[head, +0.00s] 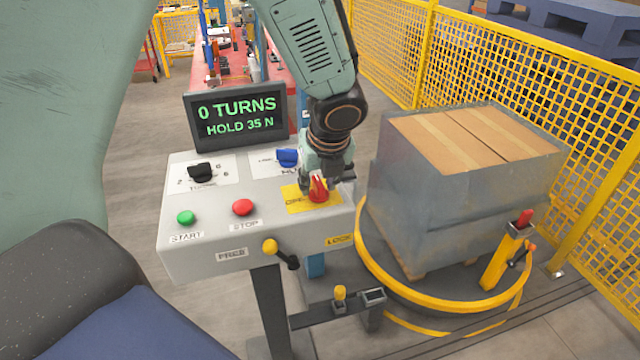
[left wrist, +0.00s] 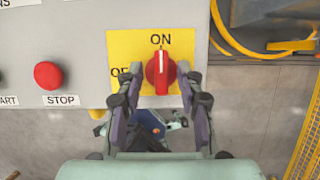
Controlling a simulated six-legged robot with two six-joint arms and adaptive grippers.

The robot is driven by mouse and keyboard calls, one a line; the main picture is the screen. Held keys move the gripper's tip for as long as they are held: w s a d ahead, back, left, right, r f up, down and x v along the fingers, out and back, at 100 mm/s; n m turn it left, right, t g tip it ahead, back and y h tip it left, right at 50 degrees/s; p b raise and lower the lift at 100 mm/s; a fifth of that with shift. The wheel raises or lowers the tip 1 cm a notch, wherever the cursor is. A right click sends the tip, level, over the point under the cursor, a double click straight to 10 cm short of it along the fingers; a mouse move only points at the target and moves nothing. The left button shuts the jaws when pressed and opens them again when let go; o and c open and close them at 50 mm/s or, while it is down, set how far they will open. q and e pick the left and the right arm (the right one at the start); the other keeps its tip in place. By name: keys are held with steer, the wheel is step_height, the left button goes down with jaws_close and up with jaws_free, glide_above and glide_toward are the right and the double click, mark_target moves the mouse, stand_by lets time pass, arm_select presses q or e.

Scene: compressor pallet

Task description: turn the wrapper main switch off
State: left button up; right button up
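The wrapper main switch is a red rotary knob (head: 318,189) on a yellow plate at the panel's right side. In the left wrist view the knob (left wrist: 161,73) stands upright, its white mark pointing up to the word ON. The word OFF, partly hidden by a finger, is at its left. My left gripper (head: 320,177) is over the knob. In the left wrist view its two fingers (left wrist: 162,92) are spread, one on each side of the knob, with gaps visible. Whether the fingertips reach down level with the knob is unclear. My right gripper is not in view.
The grey panel also holds a red stop button (head: 243,207), a green start button (head: 186,217), a black knob (head: 200,172) and a blue knob (head: 287,157). A display (head: 236,116) reads 0 TURNS, HOLD 35 N. A wrapped pallet load (head: 420,200) stands right, beside yellow fencing (head: 520,85).

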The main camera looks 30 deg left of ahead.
arm_select(q)
steer(key=shift+s+a, duration=0.15)
steer(key=shift+w+d, duration=0.3)
steer(key=shift+d, duration=0.1)
steer(key=c, duration=0.3)
steer(key=shift+a, duration=0.1)
steer(key=shift+c, duration=0.9)
steer(key=shift+s+a, duration=0.15)
steer(key=shift+a, duration=0.05)
jaws_close()
steer(key=shift+d, duration=0.1)
